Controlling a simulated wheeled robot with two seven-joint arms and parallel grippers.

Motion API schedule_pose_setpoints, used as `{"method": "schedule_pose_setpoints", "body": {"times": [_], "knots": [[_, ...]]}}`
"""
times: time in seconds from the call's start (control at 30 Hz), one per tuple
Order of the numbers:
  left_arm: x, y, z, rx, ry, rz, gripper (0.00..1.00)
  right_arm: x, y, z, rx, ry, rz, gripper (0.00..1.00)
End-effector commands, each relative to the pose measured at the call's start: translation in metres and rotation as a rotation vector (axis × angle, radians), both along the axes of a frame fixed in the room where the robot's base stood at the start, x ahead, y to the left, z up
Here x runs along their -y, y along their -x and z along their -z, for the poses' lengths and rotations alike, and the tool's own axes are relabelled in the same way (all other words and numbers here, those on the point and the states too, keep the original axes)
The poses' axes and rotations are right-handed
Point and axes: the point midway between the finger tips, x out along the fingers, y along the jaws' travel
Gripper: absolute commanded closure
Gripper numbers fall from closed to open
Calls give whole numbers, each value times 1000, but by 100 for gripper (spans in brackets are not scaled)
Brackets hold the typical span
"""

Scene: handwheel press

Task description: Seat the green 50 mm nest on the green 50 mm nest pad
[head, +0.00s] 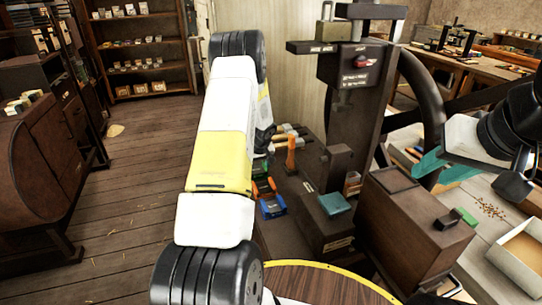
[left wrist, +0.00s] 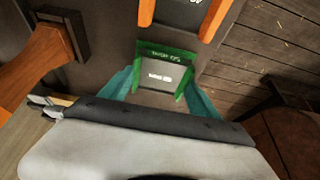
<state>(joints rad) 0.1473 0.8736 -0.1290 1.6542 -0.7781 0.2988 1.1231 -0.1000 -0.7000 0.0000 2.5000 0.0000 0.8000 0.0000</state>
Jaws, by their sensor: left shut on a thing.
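The green nest (left wrist: 166,52) is a U-shaped frame with a lettered bar around a grey labelled face, seen in the left wrist view. My left gripper (left wrist: 158,84) has its teal fingers shut on the nest's sides. My right gripper (head: 442,166) is open and empty, right of the press column.
An orange one (left wrist: 182,14) is close by in the wrist view. The press column (head: 352,125) and a dark box (head: 412,225) stand to the right. An open tray (head: 520,254) is at far right.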

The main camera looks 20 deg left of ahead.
Motion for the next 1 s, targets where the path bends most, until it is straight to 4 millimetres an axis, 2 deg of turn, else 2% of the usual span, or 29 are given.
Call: {"method": "schedule_pose_setpoints", "body": {"times": [0.43, 0.47, 0.57, 0.6, 0.87, 1.0], "knots": [[0, -1, 8, 2, 0, -1, 94, 0, 0, 0, 0, 0, 0, 64], [0, -1, 8, 3, -1, -1, 27, 0, 0, 0, 0, 0, 0, 64], [0, -1, 8, 2, 0, -1, 8, 0, 0, 0, 0, 0, 0, 64], [0, -1, 8, 2, 0, -1, 4, 0, 0, 0, 0, 0, 0, 64], [0, 1, 9, -1, 0, 0, 4, 0, 0, 0, 0, 0, 0, 64], [2, 3, 0, 1, -1, 0, 4, 0, 0, 0, 0, 0, 0, 64]]}}
